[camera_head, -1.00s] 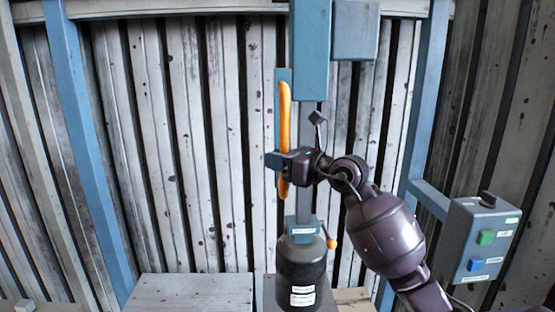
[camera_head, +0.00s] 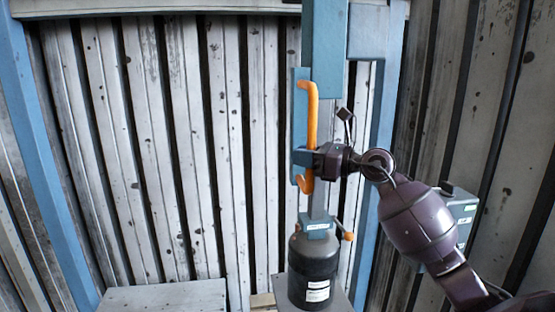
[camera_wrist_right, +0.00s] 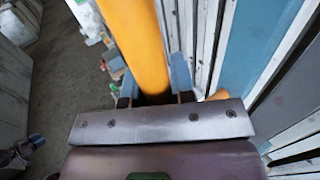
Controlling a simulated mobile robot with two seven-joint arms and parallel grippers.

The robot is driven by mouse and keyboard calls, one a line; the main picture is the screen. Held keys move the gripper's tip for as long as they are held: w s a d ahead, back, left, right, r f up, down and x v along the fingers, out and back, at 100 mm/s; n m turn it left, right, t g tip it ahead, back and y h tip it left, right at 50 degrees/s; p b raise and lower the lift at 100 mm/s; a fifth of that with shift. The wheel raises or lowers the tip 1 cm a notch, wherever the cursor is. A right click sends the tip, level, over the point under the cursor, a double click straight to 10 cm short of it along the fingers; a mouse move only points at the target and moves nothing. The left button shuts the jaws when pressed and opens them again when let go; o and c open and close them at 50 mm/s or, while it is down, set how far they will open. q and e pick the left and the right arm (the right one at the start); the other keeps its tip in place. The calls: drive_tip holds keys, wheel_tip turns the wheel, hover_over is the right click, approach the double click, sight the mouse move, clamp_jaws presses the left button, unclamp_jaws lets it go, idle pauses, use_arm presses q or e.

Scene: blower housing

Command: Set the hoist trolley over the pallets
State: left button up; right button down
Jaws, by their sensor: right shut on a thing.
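The blue hoist trolley column (camera_head: 325,60) hangs down in the middle of the head view, with an orange handle (camera_head: 312,110) on its left side. My right gripper (camera_head: 308,160) is shut on the lower part of this upright handle. The handle also runs between the fingers in the right wrist view (camera_wrist_right: 140,45). A dark cylinder (camera_head: 313,265) with a white label is below the column. One grey pallet-like top (camera_head: 165,297) shows at the bottom left, and another (camera_head: 343,302) shows under or behind the cylinder. Whether the cylinder touches it cannot be told. My left gripper is out of view.
A blue post (camera_head: 48,150) stands at the left and another (camera_head: 386,90) behind the column at the right. A grey control box (camera_head: 463,215) is partly hidden by my right arm. A small orange-knobbed lever (camera_head: 347,236) sticks out above the cylinder. Corrugated wall panels close off the back.

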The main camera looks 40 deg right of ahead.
drive_tip(key=shift+d, duration=0.15)
drive_tip(key=c, duration=1.3)
unclamp_jaws()
drive_tip(key=o, duration=0.3)
drive_tip(key=shift+s+d, duration=0.2)
drive_tip(key=shift+o, duration=0.2)
drive_tip(key=shift+a, duration=0.1)
drive_tip(key=v, duration=1)
drive_tip(key=shift+s+d, duration=0.25)
drive_tip(key=shift+s, duration=0.1)
